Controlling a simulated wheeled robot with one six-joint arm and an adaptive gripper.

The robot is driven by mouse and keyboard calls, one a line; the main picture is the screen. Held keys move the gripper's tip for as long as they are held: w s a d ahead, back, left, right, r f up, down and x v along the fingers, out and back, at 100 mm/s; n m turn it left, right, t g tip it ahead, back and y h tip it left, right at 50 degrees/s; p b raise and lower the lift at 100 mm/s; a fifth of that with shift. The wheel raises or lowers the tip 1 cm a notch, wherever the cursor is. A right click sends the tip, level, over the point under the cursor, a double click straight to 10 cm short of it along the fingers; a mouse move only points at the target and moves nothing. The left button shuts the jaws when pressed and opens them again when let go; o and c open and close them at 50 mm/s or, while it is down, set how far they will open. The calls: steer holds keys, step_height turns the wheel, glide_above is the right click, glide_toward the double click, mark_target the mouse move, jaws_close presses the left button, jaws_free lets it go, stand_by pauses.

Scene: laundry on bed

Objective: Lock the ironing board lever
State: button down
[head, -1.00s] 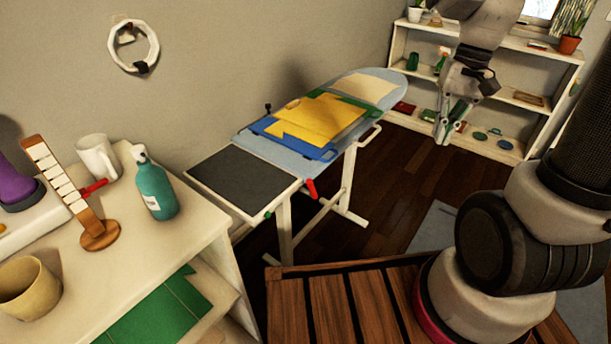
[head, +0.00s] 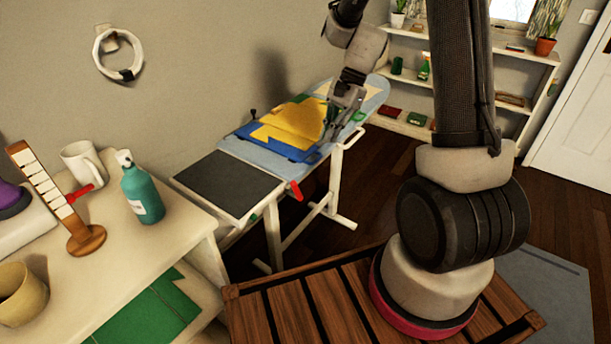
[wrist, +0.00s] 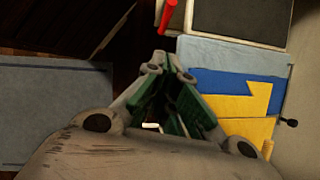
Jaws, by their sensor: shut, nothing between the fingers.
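The ironing board (head: 235,146) stands along the wall with a light blue cover and a dark grey panel (head: 228,183) at its near end. A red lever (head: 296,190) sticks out at the board's right side, beside the panel, pointing down at a slant. It also shows at the top of the wrist view (wrist: 170,14). My gripper (head: 332,134) is at the board's right edge, beside the folded clothes and farther along the board than the lever. In the wrist view its green-padded fingers (wrist: 168,62) are shut and empty, apart from the lever.
Folded yellow (head: 292,124) and blue (head: 275,147) clothes lie on the board. A black knob (head: 253,113) stands at its far edge. A white rail (head: 357,136) projects from its right side. A table with a teal bottle (head: 142,192) is at left.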

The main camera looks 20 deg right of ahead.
steer(key=s+a+r+x, duration=0.1)
steer(key=a+x, duration=0.1)
steer(key=x, duration=1)
steer(key=shift+s+a+f, duration=0.25)
